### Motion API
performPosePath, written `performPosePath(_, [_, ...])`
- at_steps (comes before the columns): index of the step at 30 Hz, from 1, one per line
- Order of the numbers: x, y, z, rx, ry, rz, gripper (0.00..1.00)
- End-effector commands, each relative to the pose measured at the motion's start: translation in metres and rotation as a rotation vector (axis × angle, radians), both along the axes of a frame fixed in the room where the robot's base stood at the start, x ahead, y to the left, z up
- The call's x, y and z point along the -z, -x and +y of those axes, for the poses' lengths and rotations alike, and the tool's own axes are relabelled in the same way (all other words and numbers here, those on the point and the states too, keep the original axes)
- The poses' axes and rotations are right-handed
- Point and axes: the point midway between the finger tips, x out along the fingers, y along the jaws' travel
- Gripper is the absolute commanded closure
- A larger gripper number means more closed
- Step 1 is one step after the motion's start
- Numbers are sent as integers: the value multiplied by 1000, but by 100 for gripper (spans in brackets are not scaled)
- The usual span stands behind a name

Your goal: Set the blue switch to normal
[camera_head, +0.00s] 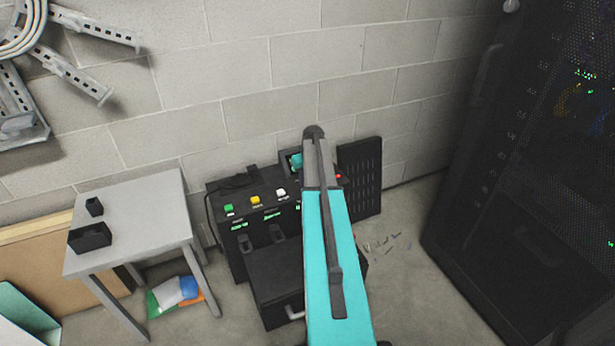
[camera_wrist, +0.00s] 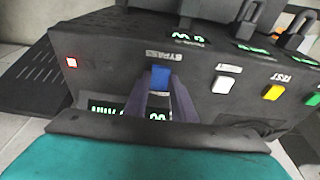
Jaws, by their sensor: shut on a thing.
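The blue switch (camera_wrist: 160,77) is on the dark front panel of the unit, in the middle of the wrist view. A label that appears to read BYPASS, upside down in this view, is beside it. My gripper (camera_wrist: 163,92) has one finger on each side of the switch and is shut on it. The fingers cover part of the switch, so its exact setting is hard to tell. In the head view my arm hides the switch and the fingertips.
The dark unit (camera_head: 228,242) stands against the block wall. Its panel has white (camera_wrist: 223,84), yellow (camera_wrist: 273,92) and green (camera_head: 229,208) buttons and a red lamp (camera_wrist: 72,62). A grey table (camera_head: 150,205) is left; a tall dark rack (camera_head: 490,215) is right.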

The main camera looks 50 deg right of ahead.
Motion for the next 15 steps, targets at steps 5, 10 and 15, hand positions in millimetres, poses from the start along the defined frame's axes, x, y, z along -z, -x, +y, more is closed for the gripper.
performPosePath(5, [-3,-4,-3,-1,-20,50,99])
performPosePath(10, [-3,-6,-3,0,-39,95,99])
performPosePath(15, [-2,-5,-3,1,-48,120,99])
